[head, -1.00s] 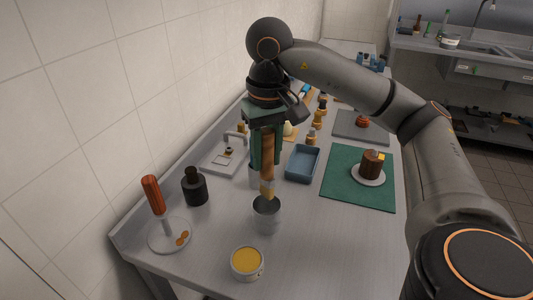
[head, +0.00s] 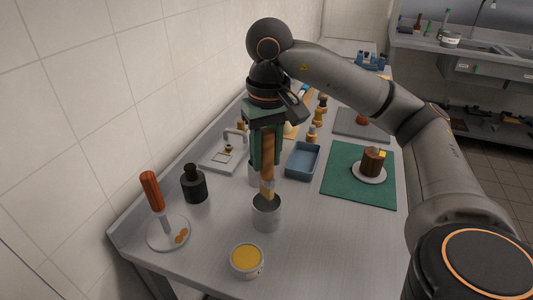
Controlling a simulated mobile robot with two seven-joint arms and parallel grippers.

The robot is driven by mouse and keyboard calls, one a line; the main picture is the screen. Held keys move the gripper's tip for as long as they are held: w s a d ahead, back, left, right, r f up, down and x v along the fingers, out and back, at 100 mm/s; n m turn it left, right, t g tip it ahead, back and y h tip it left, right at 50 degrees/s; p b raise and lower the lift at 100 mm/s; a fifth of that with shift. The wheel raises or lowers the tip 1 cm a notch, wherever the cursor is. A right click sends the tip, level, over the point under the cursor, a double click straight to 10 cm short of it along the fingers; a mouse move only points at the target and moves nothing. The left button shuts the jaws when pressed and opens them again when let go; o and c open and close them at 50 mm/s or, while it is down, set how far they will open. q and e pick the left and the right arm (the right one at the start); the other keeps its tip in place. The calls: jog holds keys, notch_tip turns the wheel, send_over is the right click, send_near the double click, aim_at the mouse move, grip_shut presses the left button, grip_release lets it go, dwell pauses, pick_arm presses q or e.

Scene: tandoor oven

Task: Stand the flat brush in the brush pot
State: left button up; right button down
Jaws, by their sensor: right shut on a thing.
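The flat brush (head: 267,172) has a wooden handle, a metal band and pale bristles, and hangs upright with its bristles down. My right gripper (head: 266,150) is shut on its handle. The brush pot (head: 266,215) is a grey metal cup standing on the table directly below. The bristle end is at the pot's mouth, overlapping its rim in the picture; I cannot tell how far inside it is. My left gripper is not in view.
A tub of yellow stuff (head: 247,260) stands in front of the pot. A dark bottle (head: 194,186) and a white dish (head: 168,234) with an orange-handled tool are at left. A blue tray (head: 302,161) and a green mat (head: 342,190) lie at right. A pale container behind is partly hidden by the gripper.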

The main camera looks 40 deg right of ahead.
aim_at(266, 180)
jog(key=shift+f, duration=0.1)
dwell(0.6)
jog(key=shift+f+b, duration=0.7)
jog(key=shift+b, duration=0.1)
jog(key=shift+f, duration=0.1)
dwell(0.4)
jog(key=shift+f+b, duration=0.55)
jog(key=shift+f, duration=0.05)
jog(key=shift+f, duration=0.2)
dwell(0.5)
jog(key=shift+f+b, duration=0.55)
jog(key=shift+f, duration=0.2)
dwell(0.5)
jog(key=shift+f+b, duration=0.55)
jog(key=shift+b, duration=0.05)
jog(key=shift+f, duration=0.3)
dwell(0.4)
